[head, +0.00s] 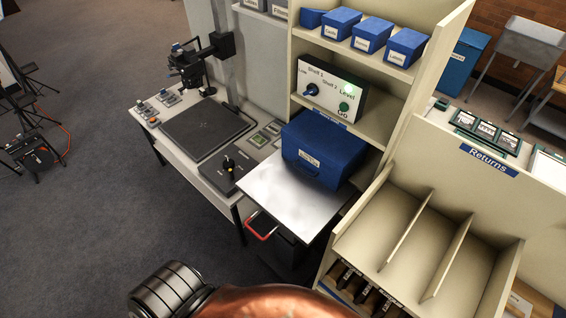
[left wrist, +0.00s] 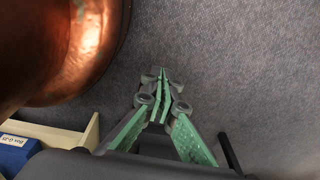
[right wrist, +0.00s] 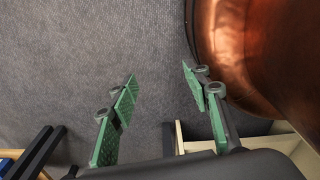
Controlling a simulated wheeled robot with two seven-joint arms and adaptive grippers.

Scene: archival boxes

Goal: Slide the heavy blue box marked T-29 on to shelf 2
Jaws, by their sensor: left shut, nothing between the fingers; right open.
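The large blue box (head: 325,150) sits upright at the back of a bare metal platform (head: 283,195), against the shelf unit. Its small front label is too small to read. I cannot tell how far its back reaches into the bay. My left gripper (left wrist: 164,76) is shut and empty, over the grey floor in the left wrist view. My right gripper (right wrist: 159,76) is open and empty, also over floor in the right wrist view. Neither gripper shows in the head view, and both are apart from the box. A panel (head: 327,88) above the box reads Shelf 1, Shelf 2, Low, Level and Go.
The panel has a blue knob (head: 312,89) and a green button (head: 344,106). Small blue boxes (head: 372,36) line the upper shelf. A red handle (head: 261,226) is below the platform's front. A beige divided rack (head: 399,247) stands right; a worktable (head: 205,128) stands left.

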